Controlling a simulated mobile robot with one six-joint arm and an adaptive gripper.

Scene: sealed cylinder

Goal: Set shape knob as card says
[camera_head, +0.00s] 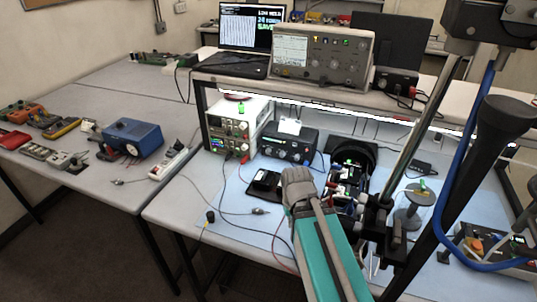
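A black box with knobs (290,147) stands on the bench under the shelf, right of a stack of pale instruments. A small white card (290,127) is at the top of the box; its writing is too small to read. I cannot tell which knob is the shape knob or where it points. My teal and grey arm reaches in from the bottom. My gripper (346,192) seems to be the dark part right of the arm's grey end, in front of and right of the box. Its fingers are hard to make out against dark things behind it.
Pale stacked instruments (232,128) stand left of the box. A flat black item (265,185) and loose cables lie on the blue mat (235,205) in front. An oscilloscope (322,57) and laptop (250,38) are on the shelf above. A spool (408,210) stands at right.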

